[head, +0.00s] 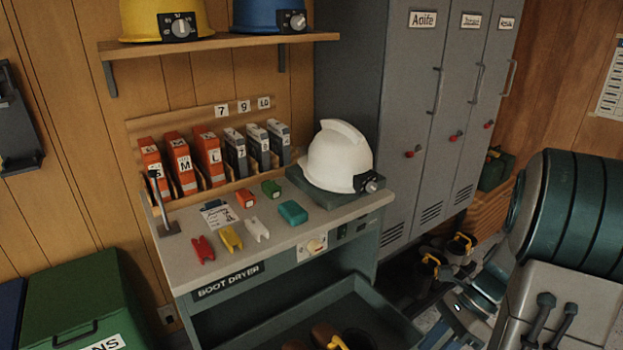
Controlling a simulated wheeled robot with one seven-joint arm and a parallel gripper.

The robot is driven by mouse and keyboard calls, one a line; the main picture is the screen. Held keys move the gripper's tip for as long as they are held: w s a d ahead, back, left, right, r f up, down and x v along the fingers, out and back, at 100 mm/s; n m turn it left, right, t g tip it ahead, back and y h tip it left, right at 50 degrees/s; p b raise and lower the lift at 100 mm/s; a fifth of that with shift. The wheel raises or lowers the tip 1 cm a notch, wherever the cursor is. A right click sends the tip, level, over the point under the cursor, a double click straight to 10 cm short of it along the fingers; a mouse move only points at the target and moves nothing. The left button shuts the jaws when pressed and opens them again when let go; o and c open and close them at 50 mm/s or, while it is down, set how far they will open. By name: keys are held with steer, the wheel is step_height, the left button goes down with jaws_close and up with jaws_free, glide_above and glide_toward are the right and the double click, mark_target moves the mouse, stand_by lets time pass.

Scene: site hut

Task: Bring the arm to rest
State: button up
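Part of my arm fills the lower right of the head view: a dark green ribbed link above a pale grey housing. Smaller blue-grey parts show low down beside it, and I cannot tell exactly what they are. No gripper fingers can be made out, so whether my gripper is open or holds anything is hidden. My arm shows to the right of the bench (187,262), in front of the grey lockers (395,110).
The bench holds a white helmet (338,160), orange and grey upright units, and several small coloured pieces. An open tray (270,335) extends below. Boots (428,268) stand under the lockers. A green bin (75,300) is at lower left; a helmet shelf (215,43) hangs above.

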steer(key=s+a+r+n+t+h+p, duration=0.1)
steer(key=a+r+n+t+h+p, duration=0.1)
steer(key=r+n, duration=0.5)
steer(key=s+a+r+n+t+h+p, duration=0.2)
steer(key=r+n, duration=0.6)
steer(key=n, duration=0.4)
steer(key=a+t+h+p, duration=0.1)
steer(key=a+t+h, duration=0.1)
steer(key=a+h, duration=0.1)
steer(key=shift+s+a+h, duration=0.25)
steer(key=shift+a+h, duration=0.05)
steer(key=shift+a, duration=0.45)
